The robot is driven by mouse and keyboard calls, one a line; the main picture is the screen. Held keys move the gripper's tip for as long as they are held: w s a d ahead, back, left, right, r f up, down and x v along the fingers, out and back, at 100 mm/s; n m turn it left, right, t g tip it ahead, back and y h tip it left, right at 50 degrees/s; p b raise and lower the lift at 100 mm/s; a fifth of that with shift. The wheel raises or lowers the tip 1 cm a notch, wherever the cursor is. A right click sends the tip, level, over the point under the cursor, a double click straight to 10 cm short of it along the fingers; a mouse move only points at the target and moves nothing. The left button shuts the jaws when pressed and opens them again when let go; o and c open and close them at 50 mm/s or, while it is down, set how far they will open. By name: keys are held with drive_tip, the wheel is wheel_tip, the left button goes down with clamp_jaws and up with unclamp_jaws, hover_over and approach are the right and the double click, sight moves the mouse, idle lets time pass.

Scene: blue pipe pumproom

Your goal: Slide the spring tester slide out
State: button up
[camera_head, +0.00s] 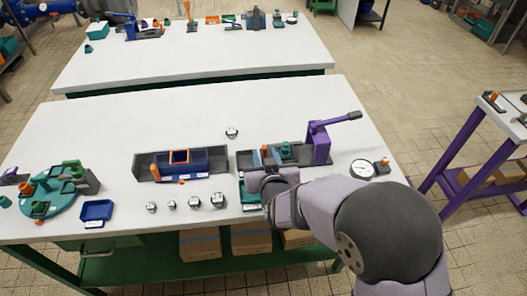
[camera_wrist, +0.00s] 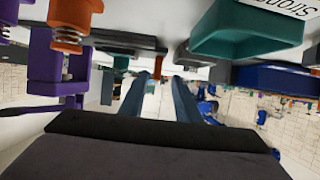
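The spring tester appears to be the purple lever press (camera_head: 320,143) on a dark grey base at the right of the near table. It also shows upside down at the left of the wrist view (camera_wrist: 58,70). A teal part (camera_head: 286,149) sits on its base. A small upright orange piece (camera_head: 264,151), perhaps the slide's handle, stands at the base's left end. My gripper (camera_wrist: 160,80) is open, its two blue-grey fingers apart. The orange piece shows between them in the wrist view (camera_wrist: 157,87); contact cannot be told. My wrist hides part of the tester's front.
A teal bin (camera_wrist: 240,30) is close to my gripper. A round dial (camera_head: 362,169) is right. The back of the table is clear.

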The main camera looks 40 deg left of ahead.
drive_tip(key=shift+v, duration=1.4)
drive_tip(key=w+d+h+p, duration=0.1)
drive_tip(key=d, duration=0.2)
drive_tip(key=w+d+r+m+p, duration=0.1)
drive_tip(key=w+d, duration=0.1)
drive_tip(key=d, duration=0.1)
drive_tip(key=w+d+h+p, duration=0.1)
drive_tip(key=w+d, duration=0.1)
drive_tip(key=d, duration=0.1)
drive_tip(key=shift+w+r+m+g+h, duration=0.15)
drive_tip(key=shift+r+m+g+h, duration=0.15)
drive_tip(key=shift+r+m+g, duration=0.1)
drive_tip(key=d+m+g+h+p, duration=0.2)
drive_tip(key=d+g+h+p, duration=0.1)
drive_tip(key=d, duration=1.2)
drive_tip(key=s+d+r+m+g+h+p, duration=0.2)
drive_tip(key=s+d, duration=0.5)
drive_tip(key=d, duration=0.4)
drive_tip(key=s+d+r+m+g+h+p, duration=0.2)
drive_tip(key=s+d, duration=0.6)
drive_tip(key=d, duration=0.4)
drive_tip(key=shift+m+g+p, duration=0.55)
drive_tip(key=shift+m+g, duration=0.05)
drive_tip(key=shift+g, duration=0.3)
